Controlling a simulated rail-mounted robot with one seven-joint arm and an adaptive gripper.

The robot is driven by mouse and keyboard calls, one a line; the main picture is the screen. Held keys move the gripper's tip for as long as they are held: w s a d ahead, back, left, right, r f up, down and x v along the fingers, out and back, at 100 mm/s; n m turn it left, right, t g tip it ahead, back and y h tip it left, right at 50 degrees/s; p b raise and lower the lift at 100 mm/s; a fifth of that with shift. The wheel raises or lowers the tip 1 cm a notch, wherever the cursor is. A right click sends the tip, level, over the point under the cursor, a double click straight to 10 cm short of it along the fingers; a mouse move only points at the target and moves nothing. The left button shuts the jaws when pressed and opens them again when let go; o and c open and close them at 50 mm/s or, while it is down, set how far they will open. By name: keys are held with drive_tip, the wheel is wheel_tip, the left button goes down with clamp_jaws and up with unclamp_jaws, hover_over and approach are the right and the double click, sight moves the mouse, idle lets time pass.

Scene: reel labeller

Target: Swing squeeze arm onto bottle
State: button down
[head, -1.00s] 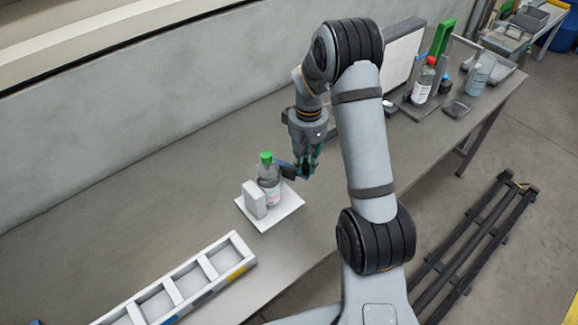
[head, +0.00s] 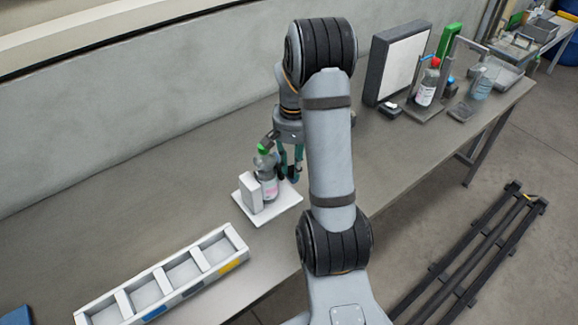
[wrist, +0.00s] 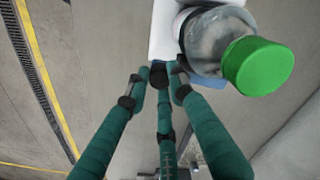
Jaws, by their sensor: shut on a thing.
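A clear bottle with a green cap (head: 263,149) stands upright on a white base plate (head: 283,207), against a pale upright block (head: 250,193). In the wrist view the green cap (wrist: 258,66) is large at upper right. My gripper (head: 288,174) is right beside the bottle on its right. In the wrist view its teal fingers (wrist: 158,90) close around a black knob (wrist: 158,74), which I take as the squeeze arm's end. A blue piece (wrist: 207,82) of the arm shows under the bottle. The rest of the arm is hidden, so I cannot tell whether it touches the bottle.
A white divided tray (head: 165,283) lies at front left on the grey bench. At the back right stand a framed white panel (head: 402,65), a red-capped bottle (head: 427,88) and a green upright (head: 449,40). Bare bench lies left of the plate.

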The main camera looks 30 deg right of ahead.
drive_tip(key=shift+w+r, duration=0.15)
drive_tip(key=shift+w, duration=0.1)
drive_tip(key=c, duration=1.9)
unclamp_jaws()
drive_tip(key=o, duration=0.4)
drive_tip(key=shift+s, duration=0.1)
